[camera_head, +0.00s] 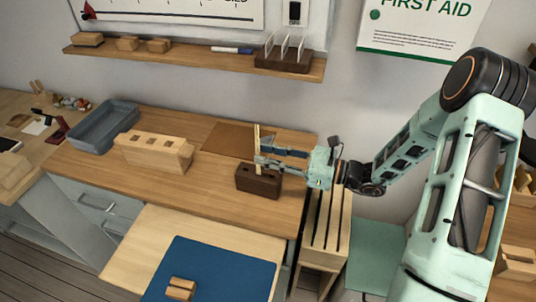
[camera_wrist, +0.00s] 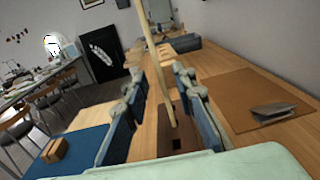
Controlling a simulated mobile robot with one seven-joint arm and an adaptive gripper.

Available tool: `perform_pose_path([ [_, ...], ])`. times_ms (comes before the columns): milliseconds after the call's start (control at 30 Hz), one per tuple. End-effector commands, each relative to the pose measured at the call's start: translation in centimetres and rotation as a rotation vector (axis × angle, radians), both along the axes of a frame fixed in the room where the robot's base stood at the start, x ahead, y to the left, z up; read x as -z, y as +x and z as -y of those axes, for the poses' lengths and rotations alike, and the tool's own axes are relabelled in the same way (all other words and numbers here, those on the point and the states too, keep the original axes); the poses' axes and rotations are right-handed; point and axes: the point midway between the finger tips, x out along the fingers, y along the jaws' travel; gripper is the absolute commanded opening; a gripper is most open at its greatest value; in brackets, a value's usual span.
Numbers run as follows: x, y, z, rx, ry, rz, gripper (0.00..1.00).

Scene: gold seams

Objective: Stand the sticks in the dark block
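The dark block (camera_head: 258,184) sits near the right end of the wooden workbench; it also shows in the wrist view (camera_wrist: 184,128), with a dark square hole beside the stick. A pale thin stick (camera_head: 257,148) stands nearly upright, its lower end at the block's top, apparently in a hole; how deep is hidden. It also shows in the wrist view (camera_wrist: 158,68). My gripper (camera_head: 263,154) is around the stick just above the block. Its fingers (camera_wrist: 160,82) are apart, with gaps visible on both sides of the stick. I see no other stick clearly.
A light wooden block with square holes (camera_head: 155,152) stands left of the dark block. A grey tray (camera_head: 104,127) is at the back left, a brown mat (camera_head: 226,140) behind. A blue mat (camera_head: 222,270) with a small wooden block (camera_head: 181,288) lies in front. A slotted rack (camera_head: 326,222) stands at right.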

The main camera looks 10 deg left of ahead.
Motion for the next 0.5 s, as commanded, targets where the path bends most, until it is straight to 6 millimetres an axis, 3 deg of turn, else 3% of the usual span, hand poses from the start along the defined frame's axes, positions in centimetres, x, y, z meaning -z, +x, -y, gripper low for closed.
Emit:
perform_pose_path([
  [233,0.0,0.0,0.3,0.001,0.000,0.000,0.25],
  [500,-0.1,-0.4,2.3,0.002,0.001,0.000,0.25],
])
